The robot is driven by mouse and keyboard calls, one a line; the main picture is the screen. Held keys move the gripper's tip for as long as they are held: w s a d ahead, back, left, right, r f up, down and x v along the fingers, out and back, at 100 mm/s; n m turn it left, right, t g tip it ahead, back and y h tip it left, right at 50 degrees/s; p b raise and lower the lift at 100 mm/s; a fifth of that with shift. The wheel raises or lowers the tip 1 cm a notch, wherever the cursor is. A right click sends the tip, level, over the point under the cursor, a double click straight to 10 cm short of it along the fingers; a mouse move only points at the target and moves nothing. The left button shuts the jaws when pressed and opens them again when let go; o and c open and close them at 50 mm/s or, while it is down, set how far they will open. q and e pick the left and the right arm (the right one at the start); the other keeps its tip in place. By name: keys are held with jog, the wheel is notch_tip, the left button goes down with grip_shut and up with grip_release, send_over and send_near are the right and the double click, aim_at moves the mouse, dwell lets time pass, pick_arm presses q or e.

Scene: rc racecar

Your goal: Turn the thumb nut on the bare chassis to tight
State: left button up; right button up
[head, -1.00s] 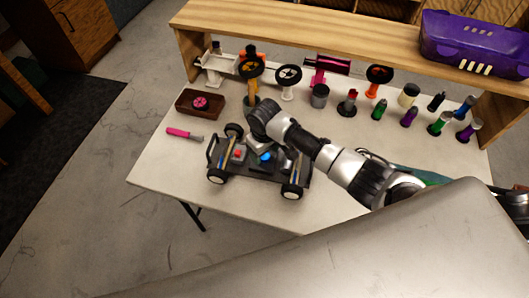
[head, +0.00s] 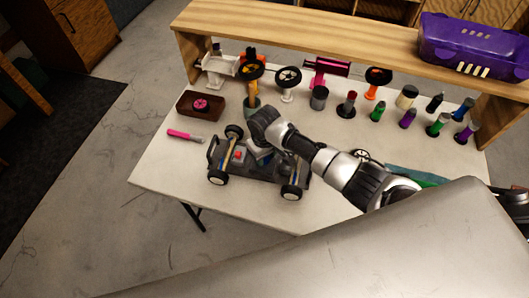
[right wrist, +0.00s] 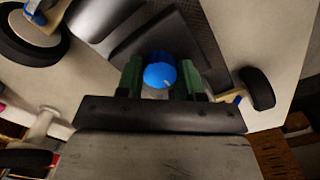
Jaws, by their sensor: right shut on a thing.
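The bare chassis (head: 245,175) stands on its wheels near the front of the white table. The blue thumb nut (right wrist: 160,74) sits on it and shows in the right wrist view between the green fingers of my right gripper (right wrist: 160,80). The right gripper is shut on the nut, one finger on each side. In the head view this gripper (head: 265,152) is over the middle of the chassis, and the arm hides the nut there. My left gripper is not in view.
A pink-handled tool (head: 185,136) lies left of the chassis, below a brown tray (head: 186,106) with a pink wheel. Wheel stands and several coloured bottles line the back under a wooden shelf (head: 330,30). A purple case (head: 474,45) sits on the shelf. The table's front-left is clear.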

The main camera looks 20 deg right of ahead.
jog(key=shift+r+p, duration=0.2)
jog(key=shift+p, duration=0.15)
jog(key=shift+f+m, duration=0.2)
jog(key=shift+m, duration=0.2)
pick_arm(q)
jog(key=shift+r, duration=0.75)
pick_arm(e)
jog(key=o, duration=0.9)
jog(key=shift+o, duration=0.2)
notch_tip(320, 180, up, 11)
jog(key=shift+f, duration=0.2)
